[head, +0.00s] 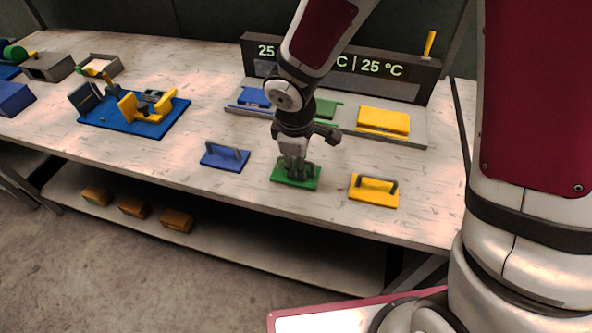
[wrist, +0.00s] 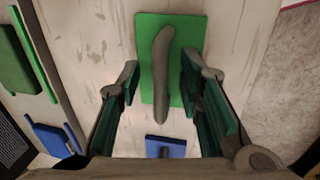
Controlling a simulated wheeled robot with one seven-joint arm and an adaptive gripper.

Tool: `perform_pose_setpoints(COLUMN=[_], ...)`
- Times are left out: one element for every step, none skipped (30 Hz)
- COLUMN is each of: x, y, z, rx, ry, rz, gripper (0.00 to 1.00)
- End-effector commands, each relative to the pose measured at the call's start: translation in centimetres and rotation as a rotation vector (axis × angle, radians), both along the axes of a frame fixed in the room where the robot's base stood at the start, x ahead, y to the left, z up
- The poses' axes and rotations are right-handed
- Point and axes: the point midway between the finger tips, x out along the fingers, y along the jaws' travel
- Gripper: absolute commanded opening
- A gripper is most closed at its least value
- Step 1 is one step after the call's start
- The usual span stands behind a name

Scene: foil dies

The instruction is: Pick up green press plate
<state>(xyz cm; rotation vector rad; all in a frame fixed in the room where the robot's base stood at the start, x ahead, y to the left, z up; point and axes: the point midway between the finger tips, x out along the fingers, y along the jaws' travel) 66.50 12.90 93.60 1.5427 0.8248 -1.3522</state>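The green press plate (head: 311,183) lies flat near the front of the workbench, between the blue and the yellow plates. In the wrist view the green plate (wrist: 190,32) has a raised grey bar handle (wrist: 161,75) along its middle. My gripper (head: 296,172) points down, low over the green plate, and hides part of it in the head view. In the wrist view my gripper (wrist: 160,80) is open, with one finger on each side of the handle. Gaps show between the handle and both fingers.
A blue plate (head: 225,157) lies to the left and a yellow plate (head: 373,191) to the right, both with handles. Behind stands a grey station (head: 418,136) with blue, green and yellow blocks and a temperature display. A blue fixture (head: 150,128) stands further left.

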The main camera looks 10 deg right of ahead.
Motion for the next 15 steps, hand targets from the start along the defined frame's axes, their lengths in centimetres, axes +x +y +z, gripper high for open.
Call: perform_pose_setpoints(x=[0.00, 0.00, 0.00, 0.00, 0.00, 0.00, 0.00, 0.00, 0.01, 0.01, 0.06, 0.06, 0.06, 0.06, 0.06], y=[0.00, 0.00, 0.00, 0.00, 0.00, 0.00, 0.00, 0.00, 0.01, 0.00, 0.03, 0.03, 0.03, 0.03, 0.03], z=[0.01, 0.02, 0.02, 0.02, 0.02, 0.02, 0.02, 0.02, 0.02, 0.02, 0.08, 0.08, 0.08, 0.08, 0.08], rx=[0.000, 0.000, 0.000, 0.000, 0.000, 0.000, 0.000, 0.000, 0.000, 0.000, 0.001, 0.001, 0.001, 0.001, 0.001], ry=[0.000, 0.000, 0.000, 0.000, 0.000, 0.000, 0.000, 0.000, 0.000, 0.000, -0.001, -0.001, -0.001, -0.001, -0.001], rz=[0.000, 0.000, 0.000, 0.000, 0.000, 0.000, 0.000, 0.000, 0.000, 0.000, 0.000, 0.000, 0.000, 0.000, 0.000], gripper=[0.24, 0.17, 0.08, 0.01, 0.00, 0.00, 0.00, 0.00, 0.00, 0.00, 0.00, 0.00, 0.00, 0.00, 0.00])
